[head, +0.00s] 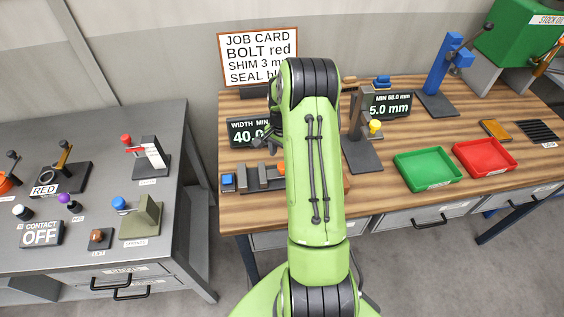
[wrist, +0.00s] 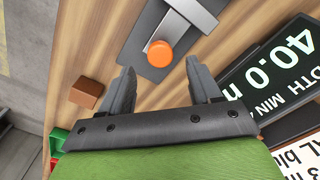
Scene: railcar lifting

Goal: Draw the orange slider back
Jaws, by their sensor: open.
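The orange slider's round knob (wrist: 160,54) sits on a grey metal bar and plate (wrist: 178,25) on the wooden bench. My gripper (wrist: 160,72) is open above the bench, its two dark fingers apart. In the wrist view the knob appears between and just beyond the fingertips, with nothing held; whether a finger touches it cannot be told. In the head view a bit of orange (head: 283,168) shows at the left edge of my arm, which hides most of the slider; my gripper (head: 266,138) is partly hidden behind the arm.
A display reading 40.0 (wrist: 283,62) stands close to the right finger in the wrist view. A brown block (wrist: 87,92) lies left of the fingers. A green tray (head: 428,186) and a red tray (head: 484,175) are on the bench's right side. A grey cabinet with controls (head: 90,240) stands left.

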